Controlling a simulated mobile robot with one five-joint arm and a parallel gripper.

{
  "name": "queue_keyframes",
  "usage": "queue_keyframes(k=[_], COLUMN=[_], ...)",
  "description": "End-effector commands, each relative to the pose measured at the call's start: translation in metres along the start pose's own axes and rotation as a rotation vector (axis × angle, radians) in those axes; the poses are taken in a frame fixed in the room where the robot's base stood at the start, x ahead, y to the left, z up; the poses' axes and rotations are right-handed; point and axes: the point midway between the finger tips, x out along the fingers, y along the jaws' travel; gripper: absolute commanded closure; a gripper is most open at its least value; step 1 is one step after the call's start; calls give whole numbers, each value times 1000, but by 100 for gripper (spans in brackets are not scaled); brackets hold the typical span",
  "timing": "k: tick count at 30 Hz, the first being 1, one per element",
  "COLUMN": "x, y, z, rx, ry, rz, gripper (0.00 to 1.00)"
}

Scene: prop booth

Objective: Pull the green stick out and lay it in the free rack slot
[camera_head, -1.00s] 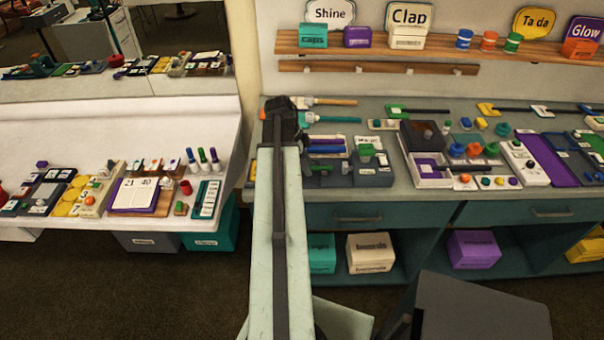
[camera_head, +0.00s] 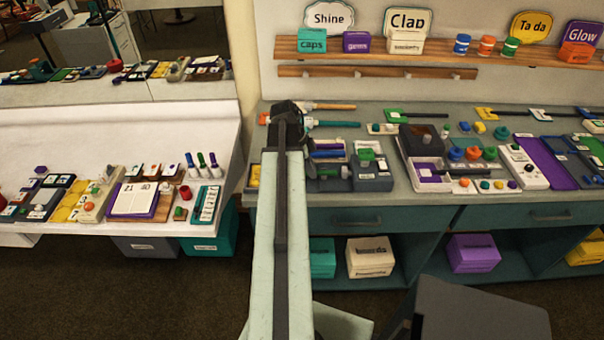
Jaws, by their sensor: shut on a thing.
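A short green piece (camera_head: 328,171), probably the green stick, shows just right of my arm, at a dark grey block (camera_head: 328,184). It is too small to tell whether it is inside the block. Behind it is a pale rack (camera_head: 343,157) with purple and blue sticks lying in it. Part of the rack is hidden by my arm, and I cannot make out its free slot. My gripper is hidden behind my own arm, so its hold on anything does not show.
A grey block (camera_head: 373,182) with a green top part stands to the right. A dark box (camera_head: 420,140) and a purple-lined tray (camera_head: 430,187) stand beyond it. Long-handled tools (camera_head: 330,124) lie behind. A drawer counter (camera_head: 350,217) carries these crowded things.

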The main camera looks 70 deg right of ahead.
Motion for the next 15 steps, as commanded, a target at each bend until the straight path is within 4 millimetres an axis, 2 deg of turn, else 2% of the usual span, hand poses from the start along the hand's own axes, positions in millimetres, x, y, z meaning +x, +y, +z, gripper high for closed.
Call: queue_keyframes(k=[15], x=[1], y=[0], z=[-6], rx=[-1], ry=[0], rz=[-1], gripper=[100])
